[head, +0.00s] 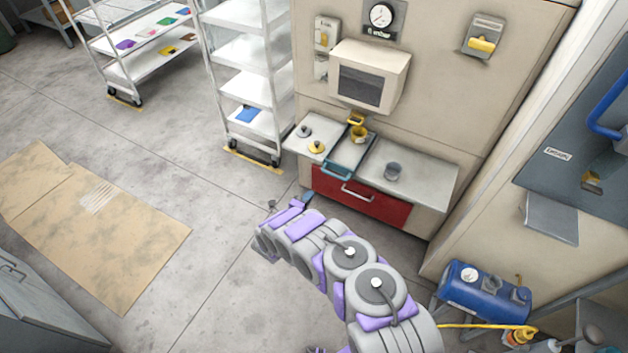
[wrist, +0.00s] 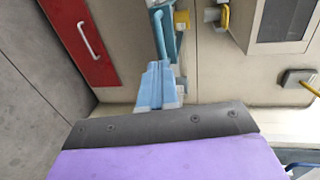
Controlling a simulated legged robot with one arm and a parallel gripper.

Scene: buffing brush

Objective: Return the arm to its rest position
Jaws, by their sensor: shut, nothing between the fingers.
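My arm reaches from the bottom of the head view up and left over the floor. My gripper (head: 306,197) is at its far end, just left of the red drawer (head: 360,195) and below the counter. In the wrist view, the blue fingers of my gripper (wrist: 155,85) are together, with nothing between them. The red drawer (wrist: 78,38) and a teal handle (wrist: 160,36) lie beyond the fingertips there. The fingers look apart from both.
A white shelf cart (head: 245,85) stands behind. A blue tank (head: 485,290) is at right. Floor around the cardboard (head: 110,240) is open.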

